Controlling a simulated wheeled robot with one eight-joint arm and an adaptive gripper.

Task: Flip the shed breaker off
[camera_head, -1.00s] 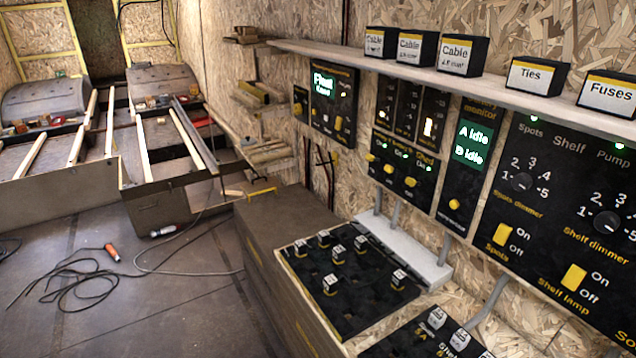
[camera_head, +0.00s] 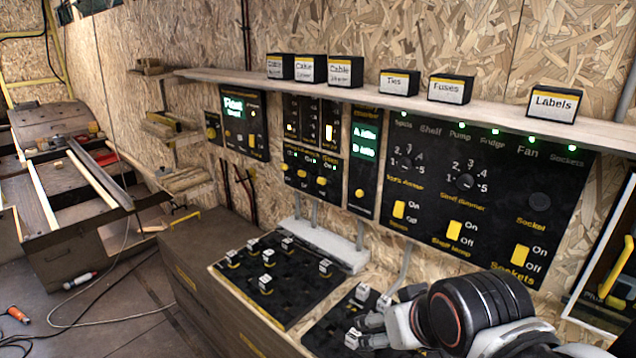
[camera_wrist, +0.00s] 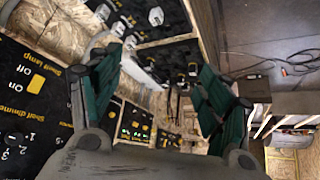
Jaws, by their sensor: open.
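The breaker panel (camera_head: 313,172) is a black board on the wall below the shelf. It has a row of yellow toggles, small labels and green lights. The label at its right end seems to read "Shed", above the rightmost yellow toggle (camera_head: 321,181); the toggle's position is too small to tell. In the wrist view the lit panel (camera_wrist: 134,122) shows small and far beyond the fingers. My gripper (camera_head: 388,308) is low at the right front, apart from the panel. In the wrist view its two dark green fingers (camera_wrist: 158,80) are spread with nothing between them.
A black tray with white-tagged blocks (camera_head: 275,300) lies on the bench. Another tagged board (camera_head: 318,340) lies beside my gripper. The dimmer and socket panel (camera_head: 478,200) is to the right. The shelf (camera_head: 400,108) with labelled boxes juts out above. Cable (camera_head: 110,318) lies on the floor.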

